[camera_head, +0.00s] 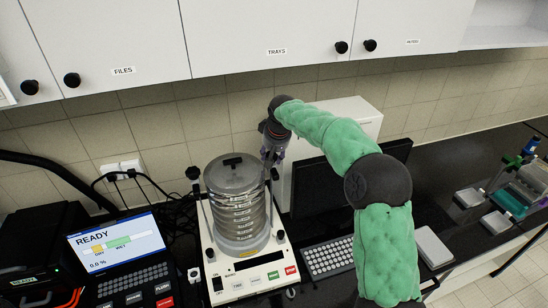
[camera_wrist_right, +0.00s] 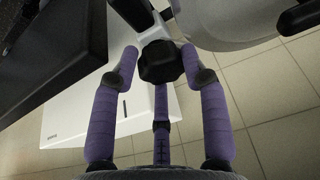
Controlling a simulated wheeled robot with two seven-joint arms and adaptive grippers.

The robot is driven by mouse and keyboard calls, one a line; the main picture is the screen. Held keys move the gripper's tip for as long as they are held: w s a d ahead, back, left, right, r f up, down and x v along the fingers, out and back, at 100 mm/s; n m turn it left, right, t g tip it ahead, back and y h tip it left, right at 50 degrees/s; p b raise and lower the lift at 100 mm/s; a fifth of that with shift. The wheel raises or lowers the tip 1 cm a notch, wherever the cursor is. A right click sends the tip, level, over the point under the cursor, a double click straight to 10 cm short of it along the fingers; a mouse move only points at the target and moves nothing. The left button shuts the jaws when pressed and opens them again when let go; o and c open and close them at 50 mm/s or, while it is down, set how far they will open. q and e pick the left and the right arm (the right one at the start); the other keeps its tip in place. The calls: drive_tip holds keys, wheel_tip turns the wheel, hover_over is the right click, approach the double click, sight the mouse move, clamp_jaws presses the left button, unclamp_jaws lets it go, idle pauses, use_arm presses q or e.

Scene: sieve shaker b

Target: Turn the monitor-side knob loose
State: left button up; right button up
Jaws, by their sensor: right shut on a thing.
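The sieve shaker (camera_head: 243,284) stands on the counter with a stack of round metal sieves (camera_head: 238,215) under a clamped lid. A black knob (camera_head: 193,173) tops its left rod. The monitor-side knob is black and lobed; in the right wrist view it (camera_wrist_right: 160,62) sits between my fingers. In the head view my right gripper (camera_head: 272,156) reaches over from the right and points down at the top of the right rod, largely hiding this knob. In the right wrist view the purple fingers (camera_wrist_right: 159,58) are closed on its two sides. My left gripper is not in view.
The dark monitor (camera_head: 310,187) stands right of the shaker, partly behind my right arm, with a keyboard (camera_head: 328,258) in front. A white box (camera_head: 358,118) stands behind it. A control unit reading READY (camera_head: 115,243) is at the left. Cabinets (camera_head: 270,40) hang above.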

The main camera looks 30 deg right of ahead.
drive_tip(key=m, duration=0.1)
drive_tip(key=m+h+b, duration=0.1)
drive_tip(key=m, duration=0.2)
drive_tip(key=shift+w+a+r+h+b, duration=0.15)
drive_tip(key=shift+w+a+h+b, duration=0.05)
drive_tip(key=shift+a+h+b, duration=0.15)
drive_tip(key=m+g, duration=0.1)
drive_tip(key=m, duration=0.2)
drive_tip(key=shift+r+h, duration=0.1)
drive_tip(key=shift+h, duration=0.25)
drive_tip(key=shift+d+m+b, duration=0.1)
drive_tip(key=shift+m+b, duration=0.2)
drive_tip(key=shift+b, duration=0.05)
drive_tip(key=shift+r, duration=0.15)
drive_tip(key=o, duration=1.1)
drive_tip(key=shift+w, duration=0.1)
drive_tip(key=shift+w+f, duration=0.15)
drive_tip(key=shift+f, duration=0.15)
drive_tip(key=shift+s+r, duration=0.2)
drive_tip(key=shift+r, duration=0.1)
drive_tip(key=v, duration=1.1)
drive_tip(key=shift+w+a+r, duration=0.15)
drive_tip(key=shift+w+a, duration=0.1)
drive_tip(key=shift+w, duration=0.05)
